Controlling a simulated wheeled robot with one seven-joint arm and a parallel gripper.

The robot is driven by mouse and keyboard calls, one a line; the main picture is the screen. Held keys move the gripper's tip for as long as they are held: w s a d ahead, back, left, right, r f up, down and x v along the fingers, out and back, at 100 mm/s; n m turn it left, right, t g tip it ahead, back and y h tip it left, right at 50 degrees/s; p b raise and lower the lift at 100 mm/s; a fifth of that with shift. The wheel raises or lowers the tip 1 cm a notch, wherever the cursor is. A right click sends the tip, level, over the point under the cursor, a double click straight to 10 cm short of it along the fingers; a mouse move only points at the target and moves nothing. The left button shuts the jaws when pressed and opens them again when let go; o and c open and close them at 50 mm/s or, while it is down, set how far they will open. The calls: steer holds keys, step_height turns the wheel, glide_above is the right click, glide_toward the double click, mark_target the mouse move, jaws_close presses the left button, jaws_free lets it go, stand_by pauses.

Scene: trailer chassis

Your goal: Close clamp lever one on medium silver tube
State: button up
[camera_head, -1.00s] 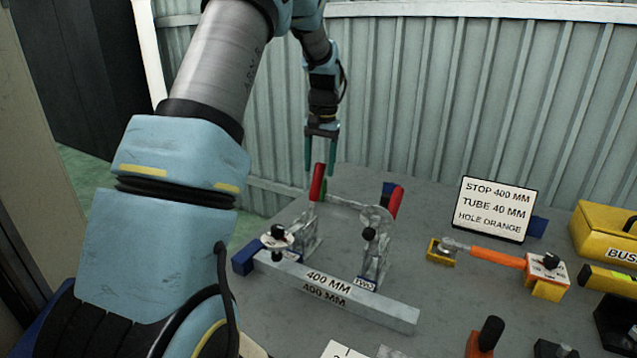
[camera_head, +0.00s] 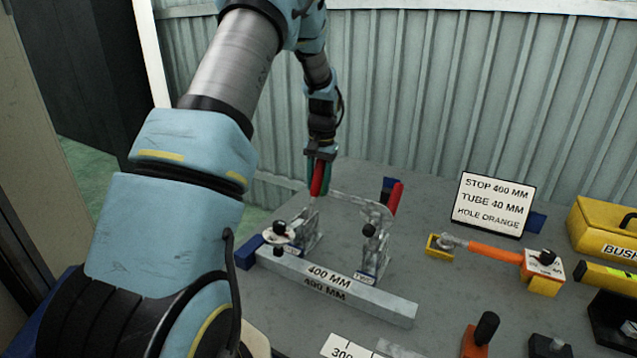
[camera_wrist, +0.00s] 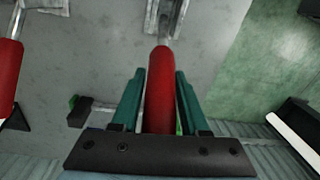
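The medium silver tube (camera_head: 352,292), marked 400 MM, lies across a clamp fixture on the table. Clamp lever one appears to be the left lever, with a red handle (camera_head: 317,180) standing nearly upright. Its metal clamp (camera_head: 306,232) stands behind the tube's left part. My gripper (camera_head: 321,172) points down over this handle.
A sign (camera_head: 494,205) reads stop 400 mm, tube 40 mm, hole orange. An orange-handled clamp (camera_head: 495,252) lies right of the fixture. A yellow box (camera_head: 605,225) is at the far right. A corrugated wall (camera_head: 430,100) stands close behind the table.

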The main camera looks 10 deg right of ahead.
jaws_close()
stand_by(1.0)
